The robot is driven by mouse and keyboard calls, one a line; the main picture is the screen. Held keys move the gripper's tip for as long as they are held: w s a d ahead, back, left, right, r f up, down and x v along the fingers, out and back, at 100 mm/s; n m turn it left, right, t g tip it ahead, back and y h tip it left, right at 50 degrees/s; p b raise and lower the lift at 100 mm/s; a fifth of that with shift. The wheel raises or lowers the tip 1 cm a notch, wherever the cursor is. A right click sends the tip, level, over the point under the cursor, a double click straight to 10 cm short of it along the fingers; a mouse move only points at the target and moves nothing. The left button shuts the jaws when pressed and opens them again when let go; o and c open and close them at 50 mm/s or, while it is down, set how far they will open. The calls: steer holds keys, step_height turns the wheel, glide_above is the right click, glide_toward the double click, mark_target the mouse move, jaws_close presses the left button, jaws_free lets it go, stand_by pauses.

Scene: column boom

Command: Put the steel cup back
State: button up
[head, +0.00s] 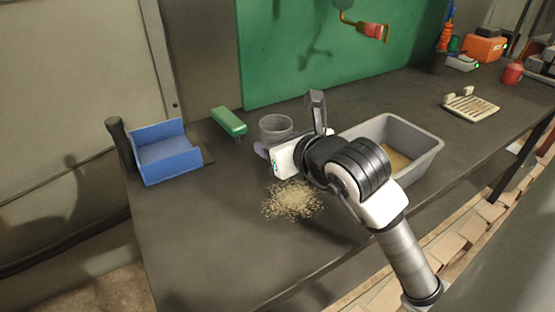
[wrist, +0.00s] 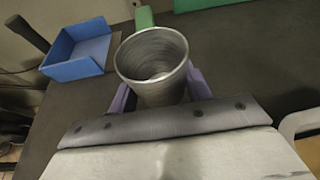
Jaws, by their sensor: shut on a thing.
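The steel cup (head: 275,128) is upright over the dark workbench, left of the grey bin in the head view. In the wrist view the cup (wrist: 152,62) shows its open rim, and its inside looks empty. My gripper (wrist: 158,92) is shut on the cup, with a purple finger on each side of its wall. In the head view my gripper (head: 262,150) is mostly hidden behind my wrist. Whether the cup's base touches the bench is hidden.
A pile of tan grains (head: 292,201) lies on the bench in front of the cup. A grey bin (head: 438,150) holds similar material. A green brush (head: 229,121) and a blue open tray (head: 165,152) stand left. A slatted rack (head: 470,107) is right. The bench's front left is clear.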

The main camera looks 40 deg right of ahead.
steer(key=shift+f, duration=2.05)
steer(key=shift+f+b, duration=0.2)
steer(key=shift+b, duration=0.15)
steer(key=o, duration=1.1)
steer(key=shift+r, duration=0.1)
